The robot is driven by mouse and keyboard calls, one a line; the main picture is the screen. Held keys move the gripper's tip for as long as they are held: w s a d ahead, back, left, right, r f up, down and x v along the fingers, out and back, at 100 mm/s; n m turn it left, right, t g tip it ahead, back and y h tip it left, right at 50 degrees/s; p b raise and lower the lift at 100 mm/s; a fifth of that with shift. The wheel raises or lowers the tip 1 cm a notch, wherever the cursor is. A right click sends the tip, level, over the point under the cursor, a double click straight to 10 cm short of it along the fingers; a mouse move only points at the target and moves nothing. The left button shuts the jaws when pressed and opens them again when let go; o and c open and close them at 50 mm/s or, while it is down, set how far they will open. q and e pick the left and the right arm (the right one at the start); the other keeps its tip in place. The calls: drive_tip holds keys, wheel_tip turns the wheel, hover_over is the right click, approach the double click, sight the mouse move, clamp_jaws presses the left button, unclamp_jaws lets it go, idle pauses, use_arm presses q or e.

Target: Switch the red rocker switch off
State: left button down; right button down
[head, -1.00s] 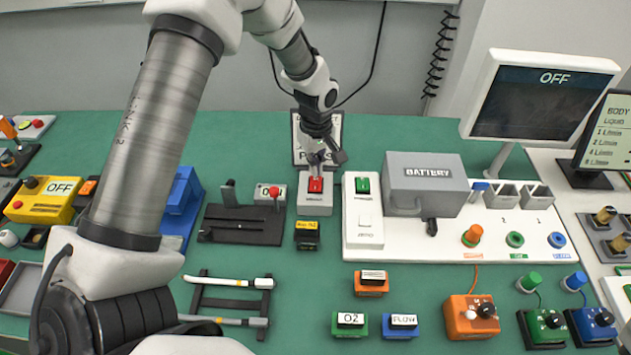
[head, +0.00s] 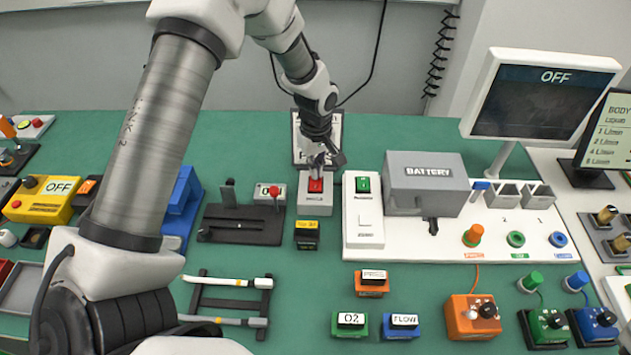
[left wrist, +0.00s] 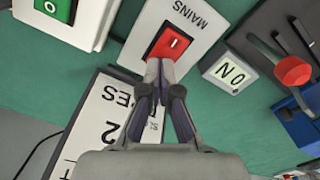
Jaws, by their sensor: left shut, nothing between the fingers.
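The red rocker switch (head: 316,185) sits on a grey box in the head view, with a white "I" mark. In the left wrist view the red rocker (left wrist: 168,46) shows on the box labelled MAINS (left wrist: 193,18). My left gripper (head: 318,164) is shut and empty, with its fingertips (left wrist: 159,72) at the rocker's edge nearest the gripper. I cannot tell whether the tips touch it. The fingers hide a small part of that edge. My right gripper is not in view.
A white panel with a green switch (head: 362,185) stands right of the box, with a grey BATTERY box (head: 427,180) beyond. A black lever unit (head: 243,222) and a small ON sign (head: 268,192) are at left. A printed sign (head: 300,140) stands behind.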

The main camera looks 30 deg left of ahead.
use_arm(q)
drive_tip(key=shift+f, duration=0.6)
wheel_tip(320, 180, up, 7)
drive_tip(key=p, duration=0.6)
drive_tip(key=shift+r, duration=0.1)
idle(0.5)
